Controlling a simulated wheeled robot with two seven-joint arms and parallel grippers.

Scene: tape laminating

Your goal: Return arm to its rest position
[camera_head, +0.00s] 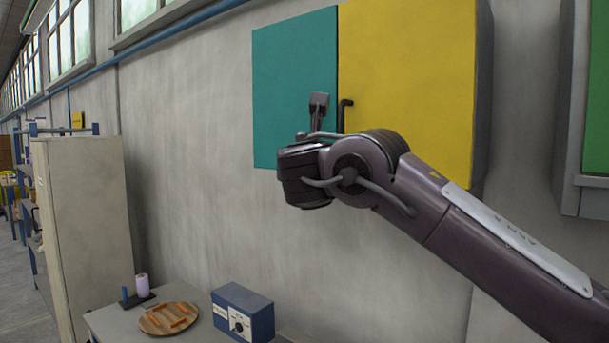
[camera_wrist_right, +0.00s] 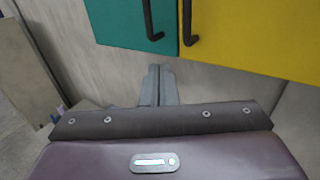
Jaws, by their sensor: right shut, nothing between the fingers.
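My right arm comes in from the right in the head view and reaches in front of a wall cabinet. My right gripper (camera_head: 319,100) points up in front of the teal door (camera_head: 292,60). It also shows in the right wrist view (camera_wrist_right: 159,72), with its two fingers together and nothing between them. The gripper stands apart from the door handles (camera_wrist_right: 188,25) in the wrist view, below them. My left arm and gripper are in neither view.
The cabinet's yellow door (camera_head: 410,75) is beside the teal one; both look closed. Below, a table (camera_head: 195,333) holds a round wooden board (camera_head: 155,325) with orange pieces, a blue box (camera_head: 243,311) and a white roll (camera_head: 142,285). A beige locker (camera_head: 85,220) stands at left.

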